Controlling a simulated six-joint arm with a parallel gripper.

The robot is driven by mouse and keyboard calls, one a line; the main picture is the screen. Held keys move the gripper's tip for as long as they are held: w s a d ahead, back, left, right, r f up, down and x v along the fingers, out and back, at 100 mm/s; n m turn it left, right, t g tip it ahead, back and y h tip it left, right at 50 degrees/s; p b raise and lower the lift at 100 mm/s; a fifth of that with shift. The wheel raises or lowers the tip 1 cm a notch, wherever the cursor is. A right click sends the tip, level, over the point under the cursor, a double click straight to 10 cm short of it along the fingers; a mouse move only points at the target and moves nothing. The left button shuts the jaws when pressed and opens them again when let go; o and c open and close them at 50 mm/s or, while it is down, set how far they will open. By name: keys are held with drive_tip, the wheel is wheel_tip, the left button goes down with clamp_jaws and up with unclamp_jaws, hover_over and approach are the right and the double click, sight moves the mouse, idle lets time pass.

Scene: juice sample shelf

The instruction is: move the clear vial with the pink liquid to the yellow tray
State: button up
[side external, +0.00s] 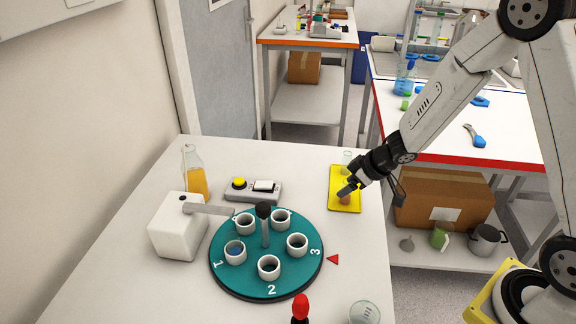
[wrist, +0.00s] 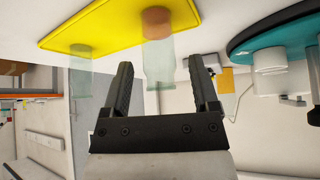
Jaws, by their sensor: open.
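A clear vial with brownish-pink liquid (wrist: 158,55) stands on the yellow tray (side external: 335,175), near one edge. In the side view only its brownish-pink lower part (side external: 345,199) shows below my gripper; the rest is hidden. My gripper (side external: 349,189) is over the near half of the tray. In the wrist view, which is upside down, its two fingers (wrist: 160,72) are open, with the vial between them and gaps on both sides. The tray (wrist: 105,28) also bears a second clear vial (wrist: 80,68), without visible coloured liquid, at its far end (side external: 347,157).
Bare table lies between tray and turntable.

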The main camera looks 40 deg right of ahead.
drive_tip(key=shift+r, duration=0.1)
drive_tip(key=v, duration=1.2)
idle(0.4)
drive_tip(key=shift+s, duration=0.1)
idle(0.6)
drive_tip(key=s+a+f+m+g+h, duration=0.2)
drive_tip(key=s+a+f+m+g, duration=0.1)
drive_tip(key=s, duration=0.6)
drive_tip(key=a+m, duration=0.1)
drive_tip(key=a, duration=0.1)
drive_tip(key=shift+a+f+m+g+h, duration=0.25)
drive_tip(key=shift+a+m+g+h, duration=0.05)
idle(0.4)
